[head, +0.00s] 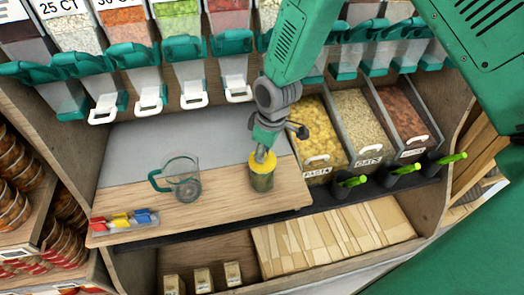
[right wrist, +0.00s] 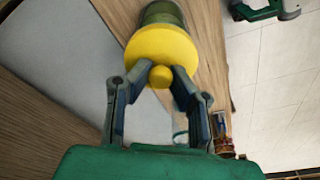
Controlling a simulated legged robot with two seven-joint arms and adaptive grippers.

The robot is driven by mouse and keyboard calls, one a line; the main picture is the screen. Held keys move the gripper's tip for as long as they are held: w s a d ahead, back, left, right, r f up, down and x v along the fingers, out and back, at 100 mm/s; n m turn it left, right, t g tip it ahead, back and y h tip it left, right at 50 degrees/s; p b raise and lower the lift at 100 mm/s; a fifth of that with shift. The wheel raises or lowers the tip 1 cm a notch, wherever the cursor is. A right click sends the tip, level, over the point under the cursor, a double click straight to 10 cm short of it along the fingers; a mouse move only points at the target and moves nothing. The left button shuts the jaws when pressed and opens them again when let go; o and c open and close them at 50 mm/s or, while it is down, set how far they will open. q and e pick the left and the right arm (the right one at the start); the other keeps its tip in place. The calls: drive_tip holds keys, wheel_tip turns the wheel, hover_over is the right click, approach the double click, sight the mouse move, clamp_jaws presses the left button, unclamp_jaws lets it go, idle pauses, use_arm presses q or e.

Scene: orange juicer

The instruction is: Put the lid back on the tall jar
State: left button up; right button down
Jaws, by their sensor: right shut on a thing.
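The tall jar (head: 262,181) stands upright on the wooden counter, right of the middle, with dark green contents. The yellow lid (head: 260,161) is at the jar's mouth in the head view. In the right wrist view the lid (right wrist: 162,52) covers the top of the jar (right wrist: 160,14); whether it is fully seated I cannot tell. My right gripper (head: 264,150) comes down from above, and its two fingers (right wrist: 160,76) are shut on the lid's round yellow knob. My left gripper is not in view.
A clear measuring cup (head: 182,180) with a green handle stands left of the jar. Small coloured clips (head: 125,219) lie at the counter's left front. Bins of pasta (head: 311,130) and oats (head: 358,125) stand to the right. Dispensers with white handles (head: 194,100) hang behind.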

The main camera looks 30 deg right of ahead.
drive_tip(key=c, duration=0.9)
unclamp_jaws()
drive_tip(key=shift+r, duration=0.1)
drive_tip(key=shift+r+p, duration=3.2)
drive_tip(key=shift+r, duration=0.25)
clamp_jaws()
drive_tip(key=shift+f, duration=0.15)
